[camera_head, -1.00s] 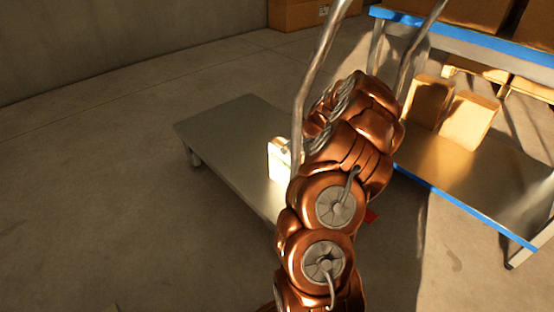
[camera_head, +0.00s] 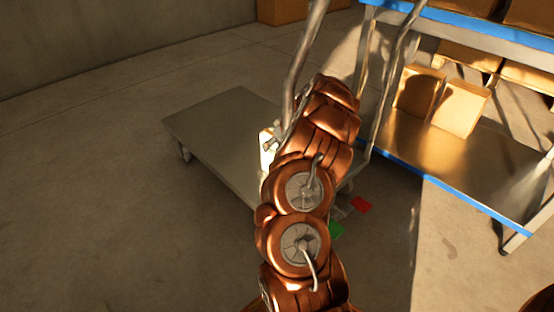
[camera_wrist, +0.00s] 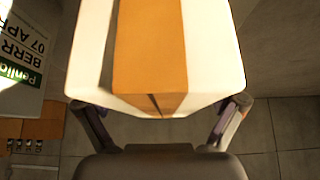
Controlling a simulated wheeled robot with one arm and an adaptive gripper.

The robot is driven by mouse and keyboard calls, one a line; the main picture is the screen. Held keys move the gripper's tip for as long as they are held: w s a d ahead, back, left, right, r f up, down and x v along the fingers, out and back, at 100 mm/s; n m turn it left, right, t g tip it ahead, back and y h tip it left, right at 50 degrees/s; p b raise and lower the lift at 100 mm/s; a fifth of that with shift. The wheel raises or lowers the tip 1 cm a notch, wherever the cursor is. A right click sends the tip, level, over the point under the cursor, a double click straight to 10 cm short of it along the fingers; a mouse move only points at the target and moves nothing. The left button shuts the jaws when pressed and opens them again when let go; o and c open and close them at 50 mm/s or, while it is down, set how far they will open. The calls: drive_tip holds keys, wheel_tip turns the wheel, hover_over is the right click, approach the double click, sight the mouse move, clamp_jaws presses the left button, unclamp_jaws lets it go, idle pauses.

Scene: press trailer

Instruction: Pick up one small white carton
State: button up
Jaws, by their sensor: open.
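A small white carton (camera_wrist: 210,50) with an orange-brown band fills the upper middle of the wrist view. My gripper (camera_wrist: 162,108) is open, with one finger at each side of the carton's near end. I cannot tell whether the fingers touch it. In the head view a white carton (camera_head: 266,150) stands on the grey flat trolley (camera_head: 205,130), partly hidden by my arm. My gripper is mostly hidden behind my arm there.
The trolley's metal handle (camera_head: 300,60) rises beside my arm. A blue-edged shelf (camera_head: 440,180) with brown boxes (camera_head: 462,108) stands at right. Red (camera_head: 361,205) and green (camera_head: 336,229) pieces show near my arm. A printed label (camera_wrist: 25,60) lies left in the wrist view.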

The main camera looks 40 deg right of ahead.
clamp_jaws()
idle(0.8)
